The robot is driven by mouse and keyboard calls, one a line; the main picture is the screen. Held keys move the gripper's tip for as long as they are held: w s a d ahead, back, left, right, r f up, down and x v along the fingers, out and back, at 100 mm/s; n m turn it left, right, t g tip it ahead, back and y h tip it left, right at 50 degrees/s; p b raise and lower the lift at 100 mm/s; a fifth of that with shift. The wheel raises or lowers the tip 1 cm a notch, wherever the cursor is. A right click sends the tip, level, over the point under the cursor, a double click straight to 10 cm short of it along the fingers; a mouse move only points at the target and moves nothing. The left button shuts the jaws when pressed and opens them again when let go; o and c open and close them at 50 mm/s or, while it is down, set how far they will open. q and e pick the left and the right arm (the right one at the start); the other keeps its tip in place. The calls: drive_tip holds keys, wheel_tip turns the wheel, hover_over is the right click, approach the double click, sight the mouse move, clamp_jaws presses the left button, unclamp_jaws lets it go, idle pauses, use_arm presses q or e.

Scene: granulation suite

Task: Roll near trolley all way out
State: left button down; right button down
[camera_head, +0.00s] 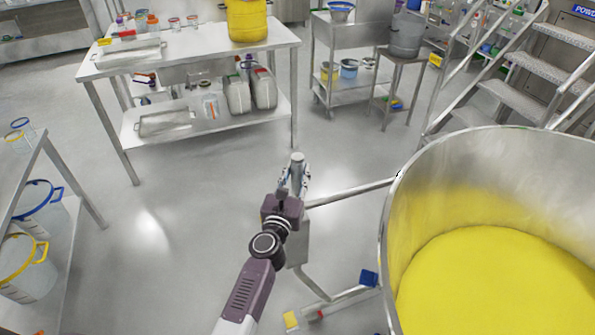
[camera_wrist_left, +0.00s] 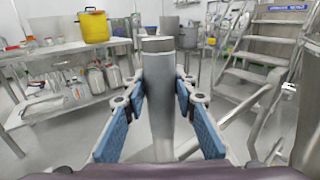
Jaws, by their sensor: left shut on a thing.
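The near trolley carries a large steel bowl (camera_head: 535,160) with yellow powder inside, at the right of the head view. A steel bar (camera_head: 350,192) runs left from beside the bowl towards an upright round post (camera_head: 298,162). The post also stands in the middle of the left wrist view (camera_wrist_left: 158,75). My left gripper (camera_head: 294,186) is shut around this post, with its blue-padded fingers (camera_wrist_left: 160,105) on either side of it. The trolley's wheels are not clearly visible. My right gripper is not in view.
A steel table (camera_head: 115,70) with jugs and a yellow bucket (camera_head: 247,18) stands at the back left. A side shelf (camera_head: 35,170) with tubs is at the left edge. Metal stairs (camera_head: 510,95) rise at the back right. The floor (camera_head: 190,225) between is clear.

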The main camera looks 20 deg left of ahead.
use_arm(q)
drive_tip(key=shift+s+a+f, duration=0.1)
drive_tip(key=shift+a+f, duration=0.25)
drive_tip(key=shift+a, duration=0.25)
drive_tip(key=c, duration=2)
unclamp_jaws()
drive_tip(key=o, duration=0.5)
drive_tip(key=shift+a+r, duration=0.1)
drive_tip(key=shift+a, duration=0.05)
drive_tip(key=shift+c, duration=0.2)
drive_tip(key=shift+r, duration=0.15)
drive_tip(key=shift+d, duration=0.2)
drive_tip(key=s, duration=0.7)
drive_tip(key=shift+s+d, duration=0.15)
drive_tip(key=shift+s, duration=0.05)
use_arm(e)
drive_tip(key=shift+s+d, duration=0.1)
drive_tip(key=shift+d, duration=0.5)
